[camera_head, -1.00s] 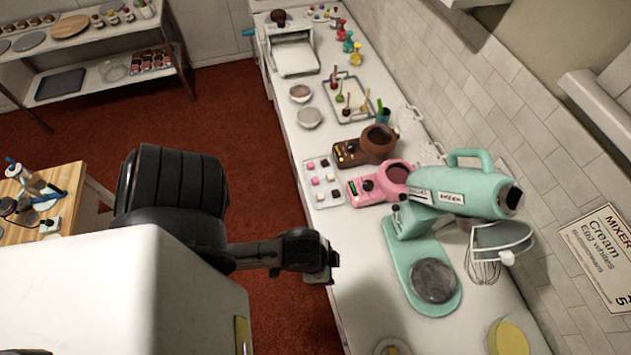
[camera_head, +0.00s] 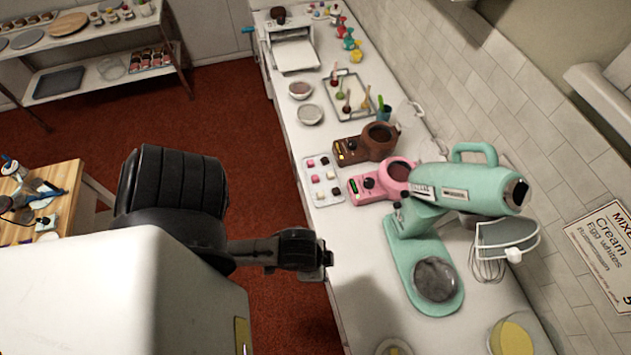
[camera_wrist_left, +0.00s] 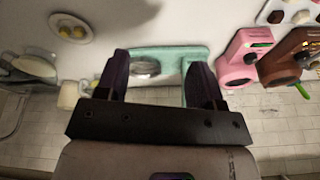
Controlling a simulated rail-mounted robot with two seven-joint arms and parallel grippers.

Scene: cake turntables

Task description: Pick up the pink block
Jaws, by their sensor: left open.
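Pink blocks (camera_head: 311,163) sit with brown and white ones on a small white tray (camera_head: 308,185) on the counter, left of the pink machine. They are small, and I cannot tell which pink one is meant. My left gripper (camera_head: 318,260) is over the counter's front edge, nearer than the tray and apart from it. In the left wrist view, its dark fingers (camera_wrist_left: 162,80) are spread and empty. Part of the tray shows at that view's top right corner (camera_wrist_left: 285,12). My right gripper is not in view.
A pink machine (camera_head: 368,186) and a brown one (camera_head: 352,150) stand beside the tray. A mint stand mixer (camera_head: 465,188) is right of my left gripper. Bowls (camera_head: 310,115) and a utensil tray (camera_head: 362,112) stand farther back. Bare counter lies between gripper and mixer.

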